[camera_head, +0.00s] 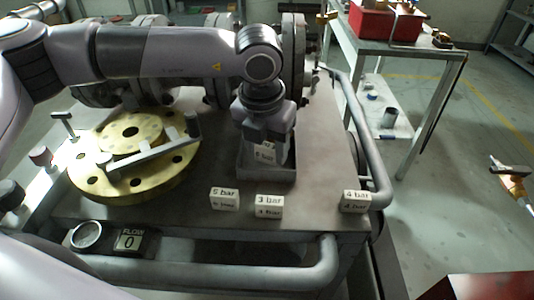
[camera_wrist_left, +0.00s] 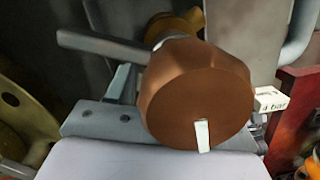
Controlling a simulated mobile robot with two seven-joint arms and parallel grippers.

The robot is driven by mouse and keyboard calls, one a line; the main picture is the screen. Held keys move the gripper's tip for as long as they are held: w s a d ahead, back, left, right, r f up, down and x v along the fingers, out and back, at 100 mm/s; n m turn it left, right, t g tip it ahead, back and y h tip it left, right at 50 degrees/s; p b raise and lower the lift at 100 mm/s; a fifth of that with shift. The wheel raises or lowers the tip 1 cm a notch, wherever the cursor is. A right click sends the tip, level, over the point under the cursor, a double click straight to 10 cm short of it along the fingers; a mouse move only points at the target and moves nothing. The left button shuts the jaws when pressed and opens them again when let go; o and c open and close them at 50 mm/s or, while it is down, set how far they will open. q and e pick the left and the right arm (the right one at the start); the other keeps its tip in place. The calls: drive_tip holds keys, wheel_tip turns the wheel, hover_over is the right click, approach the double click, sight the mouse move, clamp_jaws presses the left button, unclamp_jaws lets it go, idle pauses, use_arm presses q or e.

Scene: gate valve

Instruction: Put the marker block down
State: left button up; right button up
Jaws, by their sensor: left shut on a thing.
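My left gripper (camera_head: 265,155) points down at the small grey open-topped tray (camera_head: 266,176) on the bench, with its fingertips inside or just above the tray rim. A pale marker block (camera_head: 265,153) with a dark character shows between the fingers, and the gripper is shut on it. I cannot tell whether the block touches the tray floor. My right gripper is in neither view.
White blocks marked 5 bar (camera_head: 224,198), 3 bar (camera_head: 268,206) and 4 bar (camera_head: 356,201) stand along the bench's front. A brass flange (camera_head: 90,180) with a bar across it lies left. A gauge (camera_head: 86,235) and flow display (camera_head: 130,240) sit front left. Pipe rails edge the bench.

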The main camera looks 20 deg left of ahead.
use_arm(q)
drive_tip(key=shift+f, duration=1.05)
drive_tip(key=shift+f+b, duration=0.25)
drive_tip(key=shift+b, duration=0.05)
drive_tip(key=o, duration=1.1)
drive_tip(key=shift+r, duration=0.1)
drive_tip(key=shift+r+p, duration=0.25)
drive_tip(key=shift+p, duration=0.1)
wheel_tip(320, 180, up, 12)
drive_tip(key=s, duration=0.1)
drive_tip(key=shift+s+f+p, duration=0.15)
drive_tip(key=shift+s+p, duration=0.2)
drive_tip(key=shift+s, duration=0.05)
drive_tip(key=shift+a, duration=0.1)
